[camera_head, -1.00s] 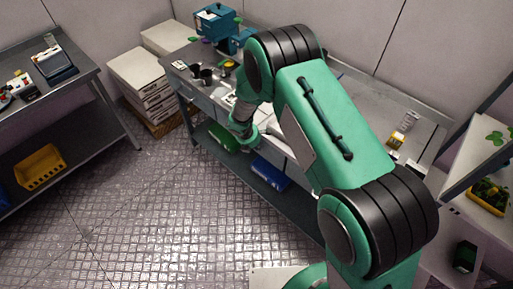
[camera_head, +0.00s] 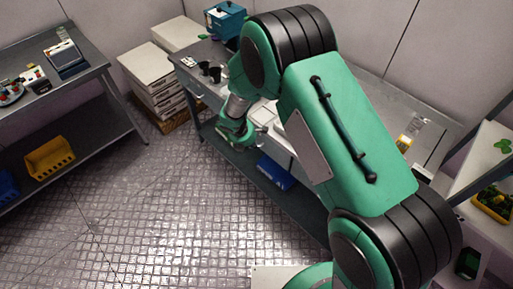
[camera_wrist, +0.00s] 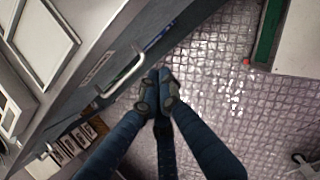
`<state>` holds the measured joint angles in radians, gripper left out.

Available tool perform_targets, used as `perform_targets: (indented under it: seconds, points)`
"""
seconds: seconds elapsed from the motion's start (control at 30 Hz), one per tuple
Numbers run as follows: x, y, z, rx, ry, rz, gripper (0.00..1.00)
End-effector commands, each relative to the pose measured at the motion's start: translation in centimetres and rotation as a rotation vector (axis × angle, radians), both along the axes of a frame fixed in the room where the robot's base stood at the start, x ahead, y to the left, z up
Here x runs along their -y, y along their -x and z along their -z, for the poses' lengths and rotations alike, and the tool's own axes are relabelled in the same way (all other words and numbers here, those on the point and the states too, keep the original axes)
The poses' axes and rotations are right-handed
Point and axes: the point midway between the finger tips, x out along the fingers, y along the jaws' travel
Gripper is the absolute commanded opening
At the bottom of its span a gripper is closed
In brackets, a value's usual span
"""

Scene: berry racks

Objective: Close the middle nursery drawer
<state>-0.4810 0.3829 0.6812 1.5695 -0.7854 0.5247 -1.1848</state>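A grey drawer front with a pale label (camera_wrist: 97,66) and a metal bar handle (camera_wrist: 122,76) crosses the upper left of the wrist view. My gripper (camera_wrist: 160,82) has its dark blue fingers drawn together, tips meeting, with nothing seen between them. The tips are just right of the handle in the picture; whether they touch the drawer cannot be told. In the head view my gripper (camera_head: 234,132) is low at the front of the grey bench (camera_head: 195,60), and my arm covers much of the drawer row. How far the drawer stands out is unclear.
A blue bin (camera_head: 275,172) lies on the bench's lower shelf. White boxes (camera_head: 150,72) are stacked left of the bench. Another table (camera_head: 85,75) with a yellow bin (camera_head: 50,157) below stands at far left. The patterned floor (camera_head: 170,205) in front is clear.

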Motion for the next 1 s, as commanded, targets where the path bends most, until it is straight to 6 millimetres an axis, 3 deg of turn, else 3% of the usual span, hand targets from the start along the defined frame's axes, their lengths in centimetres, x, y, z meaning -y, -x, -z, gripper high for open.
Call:
perform_targets:
  seconds: [0.1,0.3,1.0]
  points:
    - [-0.4,0.3,-1.5,0.001,-0.001,0.001,0.00]
    - [-0.7,0.7,-2.5,-0.001,0.001,0.000,0.00]
    - [-0.6,0.7,-2.9,0.003,-0.003,0.008,0.00]
